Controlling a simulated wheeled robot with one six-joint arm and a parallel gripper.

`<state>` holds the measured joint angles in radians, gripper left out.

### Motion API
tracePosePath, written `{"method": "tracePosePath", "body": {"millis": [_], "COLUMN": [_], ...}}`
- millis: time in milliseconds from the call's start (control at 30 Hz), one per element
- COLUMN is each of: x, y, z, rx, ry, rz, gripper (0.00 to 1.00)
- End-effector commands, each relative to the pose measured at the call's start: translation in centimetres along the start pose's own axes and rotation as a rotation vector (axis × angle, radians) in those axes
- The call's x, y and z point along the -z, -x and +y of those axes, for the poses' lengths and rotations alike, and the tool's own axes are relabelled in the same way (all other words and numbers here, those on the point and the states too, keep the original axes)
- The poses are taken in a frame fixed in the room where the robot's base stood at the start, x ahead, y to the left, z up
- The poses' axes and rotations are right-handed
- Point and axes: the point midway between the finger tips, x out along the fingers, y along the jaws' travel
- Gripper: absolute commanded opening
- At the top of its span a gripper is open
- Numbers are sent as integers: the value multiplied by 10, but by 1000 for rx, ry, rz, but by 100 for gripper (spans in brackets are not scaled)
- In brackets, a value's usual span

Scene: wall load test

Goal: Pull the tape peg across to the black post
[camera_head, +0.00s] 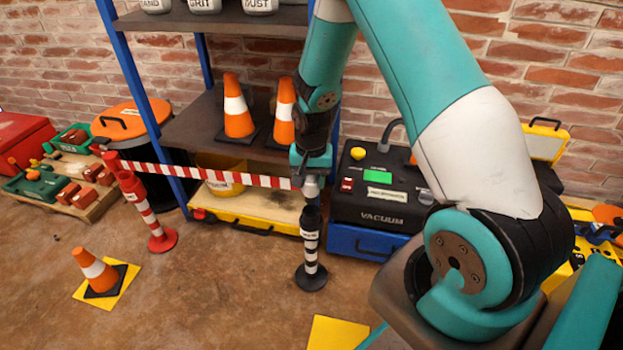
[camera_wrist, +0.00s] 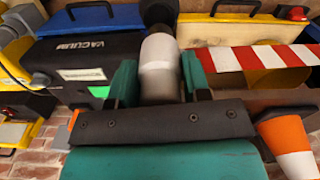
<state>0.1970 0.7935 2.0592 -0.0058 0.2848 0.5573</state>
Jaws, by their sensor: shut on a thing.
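My gripper (camera_head: 311,172) is shut on the tape peg (camera_wrist: 160,65), a pale grey cylinder between its two teal fingers in the wrist view. The red-and-white tape (camera_head: 215,176) is stretched from the red post (camera_head: 146,212) on the left to the peg. The black post (camera_head: 311,250), with white bands and a round base, stands upright on the floor directly below my gripper in the head view. The peg's lower end lines up with the post's dark top (camera_wrist: 158,12). I cannot tell whether the peg is in the post or just above it.
A shelf rack (camera_head: 215,128) with traffic cones (camera_head: 238,108) stands behind the tape. The black vacuum box (camera_head: 378,200) on a blue case is right of the post. A cone on a yellow mat (camera_head: 125,274) stands at front left. Floor between the posts is clear.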

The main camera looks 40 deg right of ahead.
Motion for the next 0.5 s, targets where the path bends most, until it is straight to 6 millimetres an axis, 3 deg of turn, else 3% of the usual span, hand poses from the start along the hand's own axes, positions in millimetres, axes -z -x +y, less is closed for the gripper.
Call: {"method": "tracePosePath", "body": {"millis": [33,500], "x": [0,0], "y": [-9,-46], "z": [0,1], "rx": [-1,-1], "ry": [0,1], "rz": [0,-1], "gripper": [18,18]}}
